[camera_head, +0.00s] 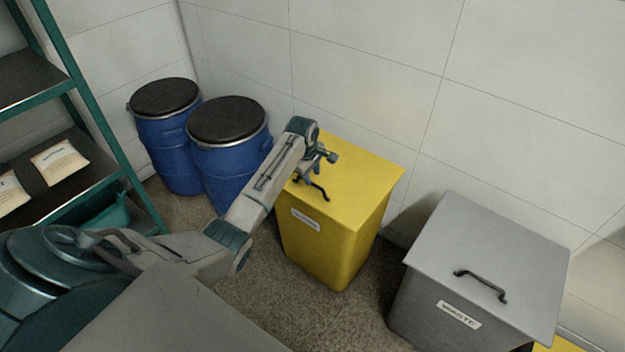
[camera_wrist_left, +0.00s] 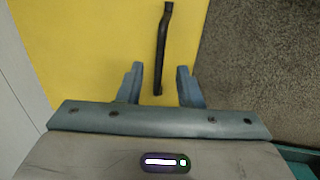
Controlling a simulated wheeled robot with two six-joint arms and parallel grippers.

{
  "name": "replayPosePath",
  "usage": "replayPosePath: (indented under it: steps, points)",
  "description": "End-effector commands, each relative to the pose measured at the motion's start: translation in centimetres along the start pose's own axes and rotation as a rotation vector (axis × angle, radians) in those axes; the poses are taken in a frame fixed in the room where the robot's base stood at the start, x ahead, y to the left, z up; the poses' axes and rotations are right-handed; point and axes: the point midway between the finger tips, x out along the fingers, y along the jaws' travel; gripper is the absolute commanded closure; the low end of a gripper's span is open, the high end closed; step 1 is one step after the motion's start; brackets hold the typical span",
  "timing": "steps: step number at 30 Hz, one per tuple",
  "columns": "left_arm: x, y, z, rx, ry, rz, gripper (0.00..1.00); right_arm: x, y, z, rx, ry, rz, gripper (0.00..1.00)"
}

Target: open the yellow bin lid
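The yellow bin (camera_head: 335,235) stands on the floor near the wall, with its flat yellow lid (camera_head: 362,178) closed. A dark bar handle (camera_head: 318,187) is on the lid near its front edge. My left gripper (camera_head: 322,170) is above the lid, close to the handle. In the left wrist view the two fingers of my left gripper (camera_wrist_left: 158,85) are apart, and the near end of the handle (camera_wrist_left: 163,50) shows between them. I cannot tell whether the fingers touch it. My right gripper is not in view.
A grey bin (camera_head: 490,260) with a dark handle stands to the right of the yellow one. Two blue drums (camera_head: 230,155) with black lids stand to the left. A green-framed shelf (camera_head: 75,115) is at the far left. The wall is close behind the bins.

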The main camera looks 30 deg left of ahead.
Motion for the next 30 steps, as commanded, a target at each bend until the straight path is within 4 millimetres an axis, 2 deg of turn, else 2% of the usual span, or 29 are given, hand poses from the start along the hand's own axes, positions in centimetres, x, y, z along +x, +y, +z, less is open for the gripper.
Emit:
replayPosePath:
  steps: [3, 7, 18, 23, 30]
  points:
    - [1.9, 0.0, 0.1, -0.001, -0.002, -0.002, 0.67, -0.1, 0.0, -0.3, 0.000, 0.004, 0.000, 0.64]
    - [3.2, 0.0, 0.1, 0.000, -0.001, 0.000, 0.67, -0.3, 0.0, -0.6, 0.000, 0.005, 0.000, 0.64]
    - [3.7, 0.0, 0.0, 0.001, 0.000, 0.000, 0.67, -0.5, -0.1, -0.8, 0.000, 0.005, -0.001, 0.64]
    - [3.7, 0.0, 0.0, 0.001, 0.000, 0.000, 0.99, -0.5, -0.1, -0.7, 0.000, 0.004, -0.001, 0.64]
    - [3.7, 0.0, 0.0, 0.001, 0.000, 0.000, 1.00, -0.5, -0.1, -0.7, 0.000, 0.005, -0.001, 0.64]
